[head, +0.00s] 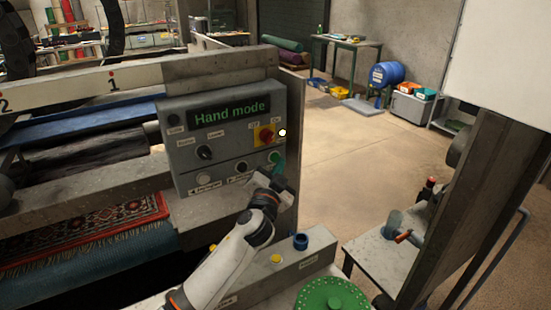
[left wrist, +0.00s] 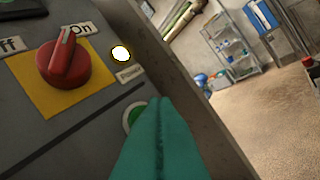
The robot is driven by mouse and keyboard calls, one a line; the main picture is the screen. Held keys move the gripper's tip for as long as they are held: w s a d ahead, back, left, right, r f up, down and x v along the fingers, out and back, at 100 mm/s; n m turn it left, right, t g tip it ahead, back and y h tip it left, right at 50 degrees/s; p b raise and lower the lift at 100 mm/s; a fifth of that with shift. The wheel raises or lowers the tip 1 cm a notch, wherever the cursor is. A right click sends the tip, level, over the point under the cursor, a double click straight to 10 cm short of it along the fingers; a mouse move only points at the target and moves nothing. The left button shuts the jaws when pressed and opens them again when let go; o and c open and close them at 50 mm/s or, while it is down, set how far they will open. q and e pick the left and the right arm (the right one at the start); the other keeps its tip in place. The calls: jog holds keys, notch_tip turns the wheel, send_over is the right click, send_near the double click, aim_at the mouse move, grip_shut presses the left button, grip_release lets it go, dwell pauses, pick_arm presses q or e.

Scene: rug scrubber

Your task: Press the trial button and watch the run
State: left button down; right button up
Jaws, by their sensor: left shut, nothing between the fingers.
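The grey control panel (head: 228,150) has a display (head: 229,112) reading "Hand mode". A red switch (head: 265,135) on a yellow plate sits between Off and On labels; in the left wrist view the switch (left wrist: 62,62) points towards On. A white lamp (head: 282,132) beside it is lit. Below is a green button (head: 273,157), partly hidden by my fingers in the left wrist view (left wrist: 135,113); its label is not readable. My left gripper (head: 278,168) is shut and empty, its teal fingertips at the green button. I cannot tell whether they touch it. My right gripper is out of view.
The panel also carries a black knob (head: 205,152), a white button (head: 204,179) and a black button (head: 241,166). A patterned rug (head: 110,225) lies in the machine at left. A ledge with a blue knob (head: 301,241) is below. Open floor (head: 330,130) lies right.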

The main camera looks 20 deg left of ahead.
pick_arm(q)
jog(key=shift+w+a, duration=0.1)
jog(key=shift+w+a, duration=0.2)
